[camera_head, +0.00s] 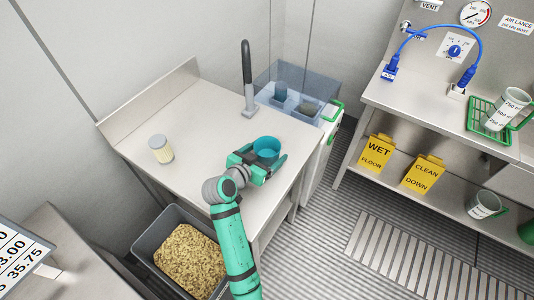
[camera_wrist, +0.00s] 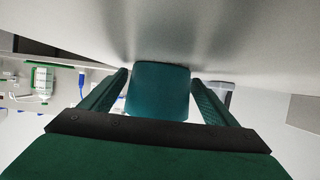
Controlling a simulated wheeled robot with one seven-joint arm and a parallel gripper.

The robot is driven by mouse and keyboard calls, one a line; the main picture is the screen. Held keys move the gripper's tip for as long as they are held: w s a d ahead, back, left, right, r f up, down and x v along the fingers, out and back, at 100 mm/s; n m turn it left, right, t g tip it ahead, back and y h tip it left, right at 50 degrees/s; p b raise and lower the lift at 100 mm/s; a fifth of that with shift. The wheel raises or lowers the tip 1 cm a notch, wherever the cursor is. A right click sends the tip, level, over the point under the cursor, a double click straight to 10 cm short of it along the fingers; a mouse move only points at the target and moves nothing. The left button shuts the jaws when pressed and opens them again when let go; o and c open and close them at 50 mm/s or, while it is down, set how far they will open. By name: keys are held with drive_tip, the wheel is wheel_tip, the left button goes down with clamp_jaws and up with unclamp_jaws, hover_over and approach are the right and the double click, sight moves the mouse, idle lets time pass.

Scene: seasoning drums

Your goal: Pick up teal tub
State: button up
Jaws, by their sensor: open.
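The teal tub (camera_head: 266,148) stands upright on the steel table (camera_head: 200,115), towards its right side. My gripper (camera_head: 267,160) is low over the table, with its fingers on either side of the tub. In the wrist view the tub (camera_wrist: 159,91) sits between the two spread fingers of my gripper (camera_wrist: 159,100). A small gap shows beside the finger on each side, so the jaws look open around it. The tub's lower part is partly hidden by the gripper in the head view.
A black-topped tap (camera_head: 248,80) rises behind the tub. A clear blue bin (camera_head: 290,88) is beyond the table's back right. A grey crate of granules (camera_head: 187,256) is below the front edge.

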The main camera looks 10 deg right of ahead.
drive_tip(key=shift+c, duration=0.4)
drive_tip(key=c, duration=1.1)
drive_tip(key=shift+r, duration=0.1)
